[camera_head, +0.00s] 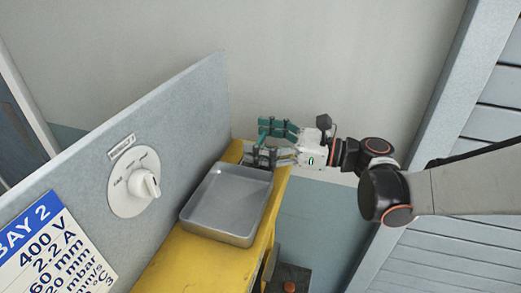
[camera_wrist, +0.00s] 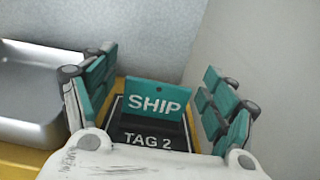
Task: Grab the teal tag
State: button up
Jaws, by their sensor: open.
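The teal tag (camera_wrist: 157,98), marked SHIP with a small hole near its top edge, stands in a black holder (camera_wrist: 150,137) labelled TAG 2. In the wrist view my gripper (camera_wrist: 160,64) is open, with one teal-padded finger on each side of the tag. Clear gaps show between the tag and both fingers. In the head view my gripper (camera_head: 264,141) is at the far end of the yellow bench. The tag cannot be told apart from the teal finger pads there.
An empty grey metal tray (camera_head: 229,203) sits on the yellow bench (camera_head: 172,264), close beside my gripper. A grey upright panel (camera_head: 190,125) with a white dial (camera_head: 136,184) runs along the bench's left side. A pale wall (camera_head: 330,60) stands behind.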

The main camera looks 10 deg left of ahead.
jog(key=c, duration=1.2)
